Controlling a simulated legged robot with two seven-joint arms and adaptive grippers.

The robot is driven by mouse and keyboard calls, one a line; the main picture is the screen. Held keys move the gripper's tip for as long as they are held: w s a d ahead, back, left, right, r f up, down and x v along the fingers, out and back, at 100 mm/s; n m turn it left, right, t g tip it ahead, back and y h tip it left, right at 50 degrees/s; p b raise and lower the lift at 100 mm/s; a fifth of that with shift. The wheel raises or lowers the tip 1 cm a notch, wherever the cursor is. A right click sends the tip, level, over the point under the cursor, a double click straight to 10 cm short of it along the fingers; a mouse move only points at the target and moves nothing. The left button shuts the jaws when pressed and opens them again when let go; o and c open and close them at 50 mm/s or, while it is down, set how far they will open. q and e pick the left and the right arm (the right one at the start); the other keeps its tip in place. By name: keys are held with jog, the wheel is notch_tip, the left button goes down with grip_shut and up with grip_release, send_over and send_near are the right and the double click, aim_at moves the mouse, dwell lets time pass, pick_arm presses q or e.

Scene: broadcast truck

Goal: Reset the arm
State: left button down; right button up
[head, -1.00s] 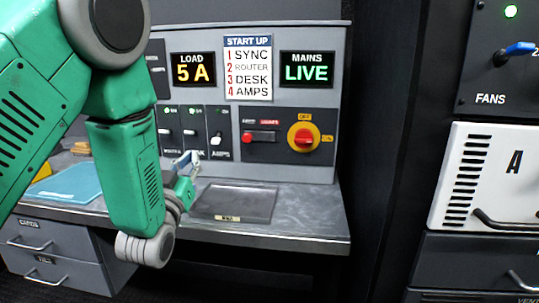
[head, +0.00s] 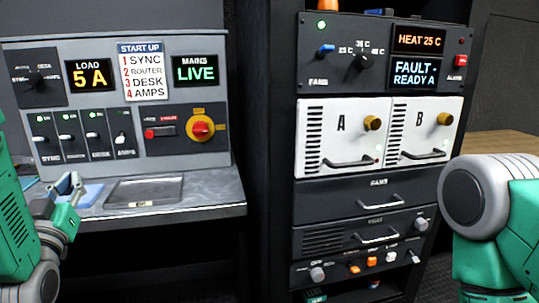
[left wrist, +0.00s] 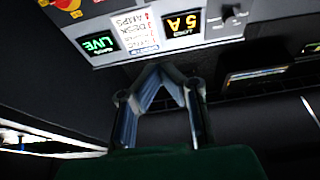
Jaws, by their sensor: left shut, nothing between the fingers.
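My left gripper (head: 70,184) is at the left of the head view, over the desk and in front of the start-up panel (head: 190,87), below its row of switches. It is shut and empty. In the left wrist view, its two fingers (left wrist: 158,72) come together at the tips, with the panel upside down behind them. My right gripper is out of view; a green and grey part of my own arm shows at the lower right of the head view.
A desk tray (head: 145,190) lies right of my left gripper. A tall black rack holds white units A (head: 340,135) and B (head: 425,130) with handles and knobs. The display (head: 414,75) reads "FAULT - READY A". Dark space lies under the desk.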

pick_arm(q)
jog(key=s+d+f+m+g+h, duration=0.1)
jog(key=s+d+f+g, duration=0.15)
jog(key=f, duration=0.65)
jog(key=s+d+f+g+h, duration=0.1)
jog(key=s+f+g, duration=0.25)
jog(key=f, duration=0.55)
jog(key=s+d+f+m+g+h, duration=0.15)
jog(key=f+g, duration=0.25)
jog(key=f, duration=0.4)
jog(key=s+d+f+g, duration=0.2)
jog(key=s+f, duration=0.3)
jog(key=s, duration=0.3)
jog(key=s+d+f+g+h, duration=0.1)
jog(key=s+d+f+g, duration=0.1)
jog(key=s+f+g, duration=0.3)
jog(key=s+d+f+g+h, duration=0.1)
jog(key=s+f, duration=0.5)
jog(key=s, duration=0.7)
jog(key=d+m+g, duration=0.1)
jog(key=g, duration=0.1)
jog(key=shift+s+d+g, duration=0.15)
jog(key=shift+d+g, duration=0.05)
jog(key=shift+g, duration=0.2)
